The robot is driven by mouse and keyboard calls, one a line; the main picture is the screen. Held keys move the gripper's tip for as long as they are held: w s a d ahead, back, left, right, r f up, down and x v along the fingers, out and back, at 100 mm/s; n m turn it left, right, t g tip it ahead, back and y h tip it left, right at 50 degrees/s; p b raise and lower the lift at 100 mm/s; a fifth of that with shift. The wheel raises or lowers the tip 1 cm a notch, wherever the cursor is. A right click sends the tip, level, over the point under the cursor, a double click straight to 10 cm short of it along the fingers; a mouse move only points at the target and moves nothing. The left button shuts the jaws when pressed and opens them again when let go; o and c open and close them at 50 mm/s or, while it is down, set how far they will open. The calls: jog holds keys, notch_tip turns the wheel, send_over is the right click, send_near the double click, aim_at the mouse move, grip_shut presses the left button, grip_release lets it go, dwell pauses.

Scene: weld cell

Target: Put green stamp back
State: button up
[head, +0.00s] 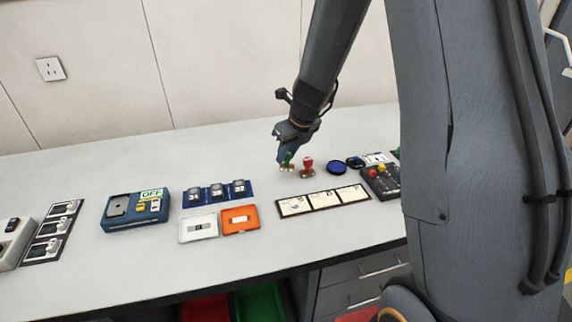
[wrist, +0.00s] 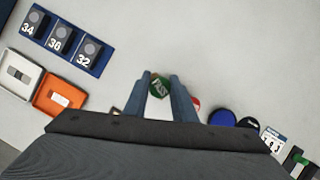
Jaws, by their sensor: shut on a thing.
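The green stamp (head: 287,161) is between the fingers of my gripper (head: 284,152) at the back middle of the table. In the wrist view the stamp's round green top with white lettering (wrist: 159,87) shows between the two fingertips (wrist: 160,88). My gripper is shut on it. In the head view I cannot tell whether the stamp's base touches the table. A red stamp (head: 307,167) stands just to its right; in the wrist view it is mostly hidden behind the right finger (wrist: 196,103).
A blue round pad (head: 337,167) and a smaller dark one (head: 355,162) lie to the right. A blue tray of numbered blocks (head: 217,193), a white tray (head: 198,228) and an orange tray (head: 240,219) are to the left.

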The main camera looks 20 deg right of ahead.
aim_at(287, 162)
jog(key=shift+f+b, duration=0.5)
jog(key=shift+f, duration=1.3)
jog(key=shift+f, duration=0.15)
jog(key=o, duration=0.8)
jog(key=shift+o, duration=0.2)
jog(key=p+v, duration=0.1)
jog(key=v, duration=1)
jog(key=s+a+n+g+h, duration=0.1)
jog(key=s+n, duration=0.9)
jog(key=n, duration=0.5)
jog(key=s+f+n+g, duration=0.1)
jog(key=s+n, duration=1)
jog(key=n, duration=0.5)
jog(key=shift+a+n+g+h, duration=0.3)
jog(key=shift+a+h, duration=0.1)
